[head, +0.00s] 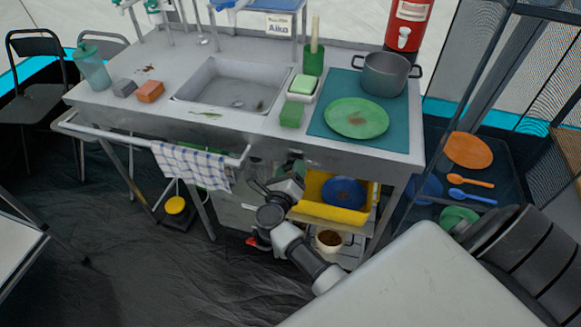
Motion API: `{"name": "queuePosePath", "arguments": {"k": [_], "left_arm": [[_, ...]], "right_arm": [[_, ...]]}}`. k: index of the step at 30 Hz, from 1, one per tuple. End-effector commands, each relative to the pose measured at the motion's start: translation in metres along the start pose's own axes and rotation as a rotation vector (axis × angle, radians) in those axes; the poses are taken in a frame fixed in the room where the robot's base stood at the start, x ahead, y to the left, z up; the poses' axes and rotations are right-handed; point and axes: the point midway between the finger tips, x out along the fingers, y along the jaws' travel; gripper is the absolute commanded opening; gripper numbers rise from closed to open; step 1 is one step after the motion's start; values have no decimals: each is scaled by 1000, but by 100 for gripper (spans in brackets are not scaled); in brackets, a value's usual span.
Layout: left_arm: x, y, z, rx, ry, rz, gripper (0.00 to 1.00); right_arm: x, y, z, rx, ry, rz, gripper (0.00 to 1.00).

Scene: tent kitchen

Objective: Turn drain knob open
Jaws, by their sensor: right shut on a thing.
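My right gripper (258,187) is under the front of the sink counter, in front of the grey unit below it. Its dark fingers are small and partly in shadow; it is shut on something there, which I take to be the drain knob. The knob itself is hidden or too small to make out, so I cannot tell how far it is turned. My left gripper is not in view.
A checked towel (191,165) hangs on the front rail, left of my right gripper. A yellow bin (333,203) with a blue bowl (344,192) sits close on the right. A red part (257,242) shows low near my wrist.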

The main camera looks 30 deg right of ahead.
Motion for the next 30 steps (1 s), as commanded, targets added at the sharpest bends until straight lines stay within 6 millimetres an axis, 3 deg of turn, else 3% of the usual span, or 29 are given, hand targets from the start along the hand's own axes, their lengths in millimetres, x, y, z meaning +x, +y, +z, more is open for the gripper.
{"name": "queuePosePath", "arguments": {"k": [18, 30], "left_arm": [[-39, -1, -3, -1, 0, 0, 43], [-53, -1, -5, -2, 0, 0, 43]], "right_arm": [[0, 1, 2, -575, 0, 2, 34], [0, 2, 1, -834, -1, 2, 34]]}}
